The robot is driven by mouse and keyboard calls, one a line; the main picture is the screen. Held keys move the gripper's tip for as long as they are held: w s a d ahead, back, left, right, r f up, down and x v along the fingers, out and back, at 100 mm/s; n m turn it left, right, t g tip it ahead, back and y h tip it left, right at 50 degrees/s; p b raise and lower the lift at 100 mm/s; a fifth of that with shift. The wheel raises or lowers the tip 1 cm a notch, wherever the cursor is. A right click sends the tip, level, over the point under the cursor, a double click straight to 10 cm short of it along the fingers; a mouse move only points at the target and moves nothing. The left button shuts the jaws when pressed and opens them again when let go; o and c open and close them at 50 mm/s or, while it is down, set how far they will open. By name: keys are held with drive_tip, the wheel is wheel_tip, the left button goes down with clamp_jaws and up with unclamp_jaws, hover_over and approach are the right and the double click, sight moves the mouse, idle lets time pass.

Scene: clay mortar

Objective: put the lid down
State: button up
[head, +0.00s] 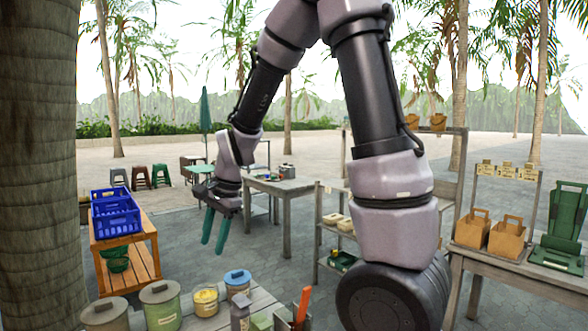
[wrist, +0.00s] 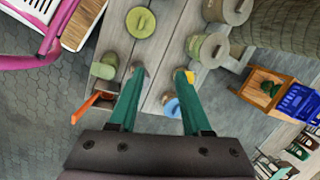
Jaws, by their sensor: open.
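My gripper (head: 214,250) hangs in the air above and beyond the near table, with its two teal fingers apart and nothing seen between them. In the wrist view the open fingers (wrist: 160,75) point over the planked table top. I see no loose lid.
A grey bottle (head: 240,319), a green block (head: 262,322) and an orange-handled tool (head: 303,304) crowd the near table's right part. An orange wooden stand (head: 145,262) holds blue crates (head: 116,215) at left. A side table (head: 475,262) with paper bags (head: 506,240) stands at right.

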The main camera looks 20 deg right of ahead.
drive_tip(key=s+d+r+n+t, duration=0.2)
drive_tip(key=s+d+r+n, duration=0.1)
drive_tip(key=s+d+r, duration=0.4)
drive_tip(key=s+d+r+n+t+h, duration=0.1)
drive_tip(key=s+d+r+n+t, duration=0.2)
drive_tip(key=s+d+r, duration=0.4)
wheel_tip(320, 180, up, 5)
drive_tip(key=shift+d+f+n, duration=0.1)
drive_tip(key=shift+d+n, duration=0.3)
drive_tip(key=shift+d, duration=0.25)
